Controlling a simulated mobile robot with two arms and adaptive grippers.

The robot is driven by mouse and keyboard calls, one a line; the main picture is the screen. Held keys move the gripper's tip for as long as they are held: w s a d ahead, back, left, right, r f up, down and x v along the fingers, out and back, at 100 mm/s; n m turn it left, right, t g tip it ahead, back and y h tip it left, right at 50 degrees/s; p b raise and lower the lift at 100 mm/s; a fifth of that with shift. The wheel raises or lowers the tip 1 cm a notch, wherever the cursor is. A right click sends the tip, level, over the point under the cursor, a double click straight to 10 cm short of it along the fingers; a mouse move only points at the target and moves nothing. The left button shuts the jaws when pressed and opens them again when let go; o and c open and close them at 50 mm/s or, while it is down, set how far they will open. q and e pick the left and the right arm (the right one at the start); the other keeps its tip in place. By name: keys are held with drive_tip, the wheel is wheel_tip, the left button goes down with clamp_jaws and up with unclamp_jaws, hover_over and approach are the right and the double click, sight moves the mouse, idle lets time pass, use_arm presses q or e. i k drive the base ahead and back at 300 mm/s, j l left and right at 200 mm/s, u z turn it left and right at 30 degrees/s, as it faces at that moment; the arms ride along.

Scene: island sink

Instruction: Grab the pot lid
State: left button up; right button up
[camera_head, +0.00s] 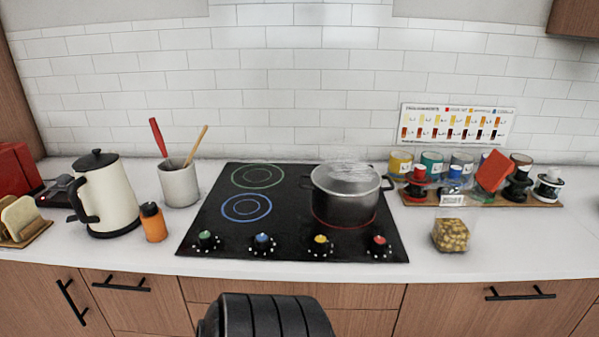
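The pot lid (346,174) looks clear or pale and lies on top of the metal pot (346,208). Glare on it hides its knob, so I cannot make out the handle's shape. The pot has dark side handles and stands on the red-ringed burner at the right of the black cooktop (290,190). Neither of my grippers shows in the head view.
Left of the cooktop stand a cream kettle (108,200), an orange bottle (153,222) and a utensil crock (179,184). Right of it are a rack of coloured jars (480,196) and a clear container of yellowish pieces (451,235). Knobs line the cooktop's front.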

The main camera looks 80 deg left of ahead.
sight(319, 177)
drive_tip(key=u, duration=2.25)
drive_tip(key=i+u, duration=0.35)
drive_tip(key=i+l+u, duration=0.15)
drive_tip(key=i+u, duration=0.2)
